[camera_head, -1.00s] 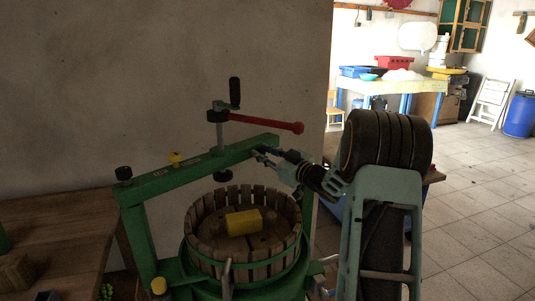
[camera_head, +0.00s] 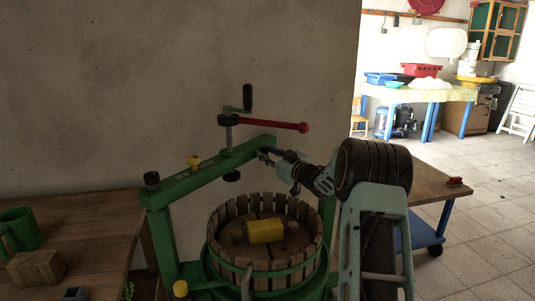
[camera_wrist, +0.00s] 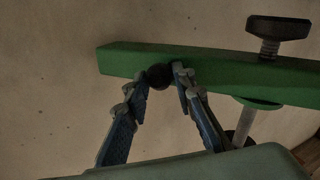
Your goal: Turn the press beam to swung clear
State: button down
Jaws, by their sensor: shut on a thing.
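The green press beam (camera_head: 205,174) runs from a post at the left towards the back, passing behind and above the slatted basket (camera_head: 236,273). It carries a screw with a red-handled bar (camera_head: 270,124). Its far end stands apart from the right post (camera_head: 328,212). My gripper (camera_head: 265,156) is at that far end. In the wrist view its fingers (camera_wrist: 160,82) are closed around a dark round knob (camera_wrist: 159,75) on the side of the beam (camera_wrist: 215,68). The fingers partly cover the knob.
A yellow block (camera_head: 265,231) lies inside the basket. A wooden bench (camera_head: 95,215) at the left holds a green mug (camera_head: 22,230) and a wooden block (camera_head: 37,268). A wall (camera_head: 180,80) stands behind the press. A wheeled table (camera_head: 430,184) is behind my arm at right.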

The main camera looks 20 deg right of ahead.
jog(key=shift+d+r, duration=0.2)
jog(key=shift+d, duration=0.5)
jog(key=c, duration=1.7)
grip_release()
jog(key=shift+o, duration=0.2)
jog(key=shift+f, duration=0.1)
jog(key=shift+a+f, duration=0.1)
jog(key=shift+a, duration=0.2)
jog(key=v, duration=1.2)
